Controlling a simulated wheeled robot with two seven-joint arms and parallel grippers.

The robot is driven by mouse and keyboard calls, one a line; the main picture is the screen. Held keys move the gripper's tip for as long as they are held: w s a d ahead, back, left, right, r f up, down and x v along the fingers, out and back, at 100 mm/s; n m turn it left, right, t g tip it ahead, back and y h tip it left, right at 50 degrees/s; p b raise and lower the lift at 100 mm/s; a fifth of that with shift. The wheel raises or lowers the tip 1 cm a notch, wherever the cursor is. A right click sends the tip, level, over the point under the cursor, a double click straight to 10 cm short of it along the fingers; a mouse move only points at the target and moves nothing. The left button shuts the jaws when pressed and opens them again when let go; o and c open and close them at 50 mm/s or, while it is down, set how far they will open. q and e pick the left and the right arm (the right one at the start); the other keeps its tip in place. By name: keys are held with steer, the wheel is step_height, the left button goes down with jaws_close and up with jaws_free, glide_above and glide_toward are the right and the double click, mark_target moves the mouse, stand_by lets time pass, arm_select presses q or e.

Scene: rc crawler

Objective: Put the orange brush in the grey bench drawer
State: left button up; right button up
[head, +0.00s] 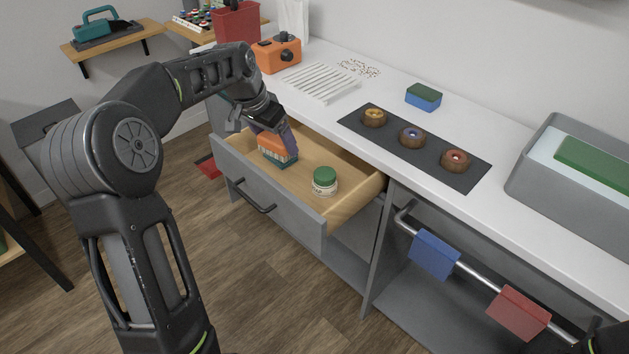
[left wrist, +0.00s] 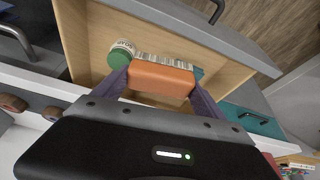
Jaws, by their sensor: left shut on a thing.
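The grey bench drawer (head: 290,203) is pulled open and shows its light wooden inside. My left gripper (head: 274,135) reaches down into it from above, near its left end. The gripper is shut on the orange brush (head: 273,148), whose pale, striped bristle side points down. In the left wrist view the brush (left wrist: 160,80) sits between the two purple fingers. It is inside the drawer's walls; I cannot tell whether it touches the drawer floor. My right gripper does not show.
A jar with a green lid (head: 324,180) stands in the drawer to the right of the brush. The white worktop above carries a white rack (head: 320,82), a dark mat (head: 385,139) with three round pieces and a blue-green sponge (head: 424,96). Blue and red cloths hang on a rail.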

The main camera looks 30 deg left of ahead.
mark_target(276, 148)
arm_select(q)
step_height(276, 148, down, 3)
steer(key=shift+r+m+b, duration=0.15)
steer(key=shift+m+b, duration=0.3)
steer(key=shift+m, duration=0.05)
steer(key=shift+f+m+h, duration=0.2)
steer(key=shift+m+h, duration=0.1)
steer(key=shift+r, duration=0.15)
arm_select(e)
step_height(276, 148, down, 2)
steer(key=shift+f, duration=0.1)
arm_select(q)
steer(key=shift+f, duration=2.5)
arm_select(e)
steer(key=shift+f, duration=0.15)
arm_select(q)
steer(key=shift+f, duration=2.5)
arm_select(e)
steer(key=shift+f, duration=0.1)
